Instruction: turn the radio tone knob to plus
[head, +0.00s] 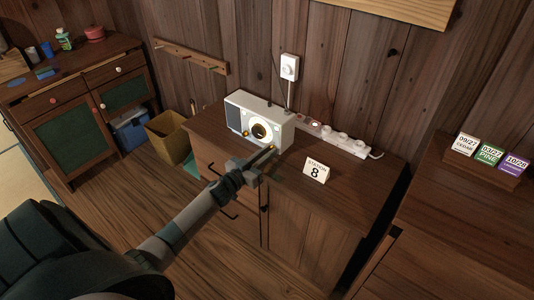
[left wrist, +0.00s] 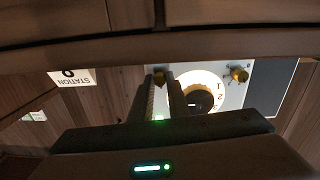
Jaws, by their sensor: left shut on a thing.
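The white radio (head: 281,116) stands on the low wooden cabinet, with a grey speaker grille on its left and a lit round dial (head: 262,131) on its front. A brass knob (head: 246,133) sits left of the dial; it also shows in the left wrist view (left wrist: 238,74), where the picture is turned over. My left gripper (head: 270,151) is at the radio's lower right front. In the left wrist view its two fingers close around another brass knob (left wrist: 160,76) beside the numbered dial (left wrist: 203,82). I cannot read a plus mark. My right gripper is not in view.
A white "STATION 8" card (head: 316,171) stands on the cabinet top (head: 345,190) to the right. A white power strip (head: 344,144) lies behind it, below a wall outlet (head: 289,66). A yellow bin (head: 168,137) stands on the floor left of the cabinet.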

